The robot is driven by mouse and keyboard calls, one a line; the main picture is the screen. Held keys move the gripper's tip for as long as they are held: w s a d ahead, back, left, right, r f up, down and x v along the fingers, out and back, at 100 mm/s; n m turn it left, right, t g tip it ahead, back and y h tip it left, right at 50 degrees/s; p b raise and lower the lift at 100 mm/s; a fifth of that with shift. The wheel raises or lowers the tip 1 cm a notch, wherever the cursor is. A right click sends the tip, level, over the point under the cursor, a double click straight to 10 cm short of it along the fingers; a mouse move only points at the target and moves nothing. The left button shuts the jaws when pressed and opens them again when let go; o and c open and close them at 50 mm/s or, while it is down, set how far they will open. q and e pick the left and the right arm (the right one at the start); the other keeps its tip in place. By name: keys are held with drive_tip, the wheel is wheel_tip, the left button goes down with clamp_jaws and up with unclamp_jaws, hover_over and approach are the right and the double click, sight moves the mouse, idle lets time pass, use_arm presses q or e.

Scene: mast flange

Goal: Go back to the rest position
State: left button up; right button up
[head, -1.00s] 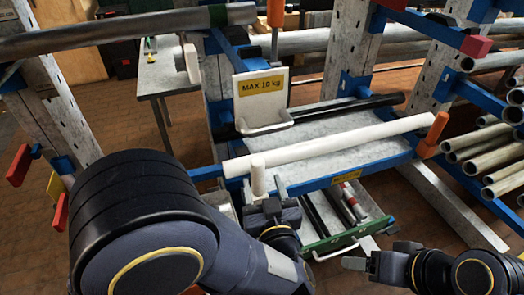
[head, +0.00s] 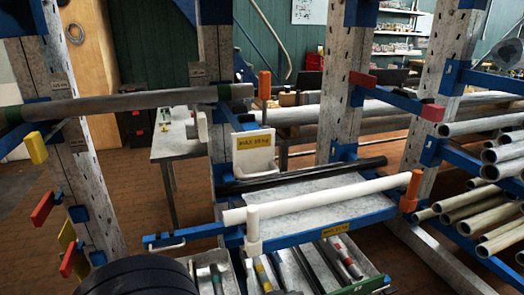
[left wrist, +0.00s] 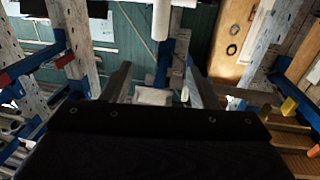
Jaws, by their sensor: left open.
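My left gripper (left wrist: 158,72) shows in the left wrist view, its two grey fingers spread apart with nothing seen between them. In the head view only a dark rounded link of my left arm (head: 137,279) shows at the bottom left; the gripper itself is out of that picture. A white pipe (head: 325,197) lies across the blue rack arms, with a white upright piece (head: 253,225) at its left end. My arm link is apart from both in the picture. My right gripper is in neither view.
A grey pipe (head: 130,103) lies across the upper left rack arms. A black pipe (head: 305,175) lies behind the white one. Metal pipes (head: 480,197) fill the right rack. Coloured-tipped rack arms stick out at left.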

use_arm(q)
drive_tip(key=a+r+g+h+p, duration=0.4)
drive_tip(key=a+r+g+h, duration=0.2)
drive_tip(key=a+r+h, duration=0.25)
drive_tip(key=s+a+f+g+p, duration=0.1)
drive_tip(key=s+a+f+g, duration=0.1)
drive_tip(key=s+a, duration=0.4)
drive_tip(key=s+a+f+g+y+p, duration=0.1)
drive_tip(key=s+a+g, duration=0.3)
drive_tip(key=s+a, duration=0.3)
drive_tip(key=s, duration=0.5)
drive_tip(key=shift+f, duration=0.35)
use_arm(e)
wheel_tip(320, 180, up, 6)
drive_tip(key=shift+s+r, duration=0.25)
use_arm(q)
drive_tip(key=shift+a+y, duration=0.1)
drive_tip(key=shift+y, duration=0.15)
